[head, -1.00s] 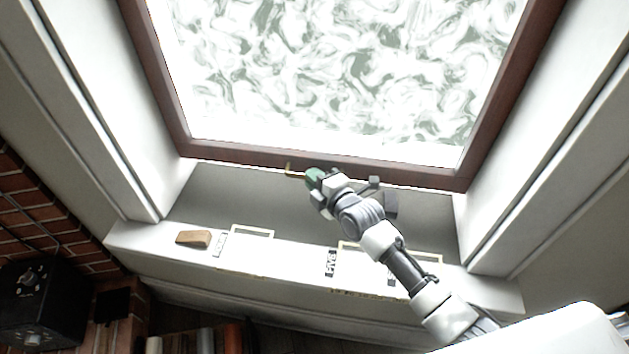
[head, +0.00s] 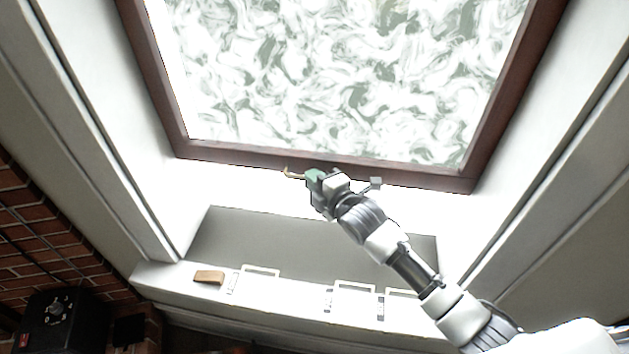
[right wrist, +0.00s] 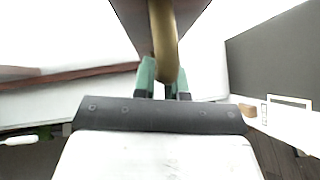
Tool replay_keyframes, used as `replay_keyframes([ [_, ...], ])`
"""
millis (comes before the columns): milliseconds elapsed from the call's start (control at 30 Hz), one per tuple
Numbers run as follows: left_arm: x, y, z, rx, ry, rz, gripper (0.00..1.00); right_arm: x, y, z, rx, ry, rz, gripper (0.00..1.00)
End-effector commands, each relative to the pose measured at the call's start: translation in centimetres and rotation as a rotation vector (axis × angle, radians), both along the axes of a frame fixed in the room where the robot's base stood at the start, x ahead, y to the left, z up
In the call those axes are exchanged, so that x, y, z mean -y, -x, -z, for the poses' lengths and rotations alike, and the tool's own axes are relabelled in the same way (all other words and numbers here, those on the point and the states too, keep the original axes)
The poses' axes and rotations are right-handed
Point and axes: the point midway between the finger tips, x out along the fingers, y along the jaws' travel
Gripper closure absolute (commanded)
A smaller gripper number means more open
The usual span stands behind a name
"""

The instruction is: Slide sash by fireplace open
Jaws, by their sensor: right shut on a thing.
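The sash (head: 330,167) is a dark red-brown frame around pale swirl-patterned glass. A bright gap lies between its bottom rail and the grey surface and sill below. A curved brass handle (head: 291,174) sticks out at the bottom rail, left of my right gripper. My right gripper (head: 313,178) has green fingertips and is shut on the brass handle. In the right wrist view the brass bar (right wrist: 163,40) runs down between the green fingers. The fingers hide part of the handle. My left gripper is not in view.
The white sill (head: 300,305) bears a small brown block (head: 209,278) and several white rectangular outlines. Dark grey surface (head: 310,242) lies behind it. White jambs flank the sash. A brick wall (head: 45,235) and a black box (head: 55,322) are at the left.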

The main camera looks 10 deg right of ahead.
Motion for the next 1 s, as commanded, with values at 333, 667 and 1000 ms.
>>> replay_keyframes([
  [333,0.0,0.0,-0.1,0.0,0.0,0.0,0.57,0.0,-0.1,-0.5,0.01,-0.003,0.001,1.0],
  [667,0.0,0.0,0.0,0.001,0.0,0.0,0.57,0.0,0.0,-0.2,0.003,-0.001,0.0,0.62],
  [1000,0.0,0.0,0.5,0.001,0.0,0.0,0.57,0.9,2.0,-0.1,0.0,0.0,0.0,0.62],
])
